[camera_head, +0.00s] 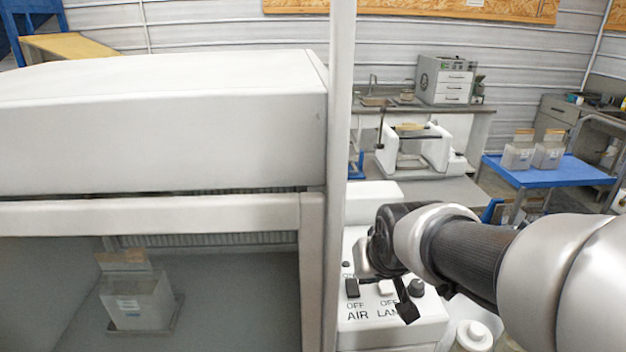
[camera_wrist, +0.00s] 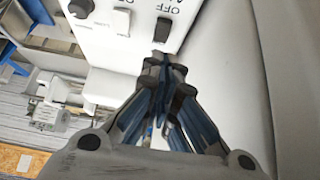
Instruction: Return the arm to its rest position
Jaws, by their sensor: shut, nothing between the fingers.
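My arm reaches in from the right in the head view, and my gripper (camera_head: 365,268) is at its end, over the white control panel (camera_head: 430,325). In the wrist view my gripper (camera_wrist: 164,72) has its fingers together with nothing between them. Its tips are close to the black AIR switch (camera_wrist: 162,31); I cannot tell whether they touch it. In the head view the AIR switch (camera_head: 352,288) shows just below the gripper, beside the white LAMP switch (camera_head: 386,287) and a dark knob (camera_head: 416,287). The gripper and wrist partly hide the panel.
A white cabinet (camera_head: 160,110) with an open front stands left, holding a labelled container (camera_head: 137,300). A white post (camera_head: 340,130) rises beside the panel. A white bottle (camera_head: 473,337) stands below my arm. A blue table (camera_head: 560,172) with two containers and a bench are behind.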

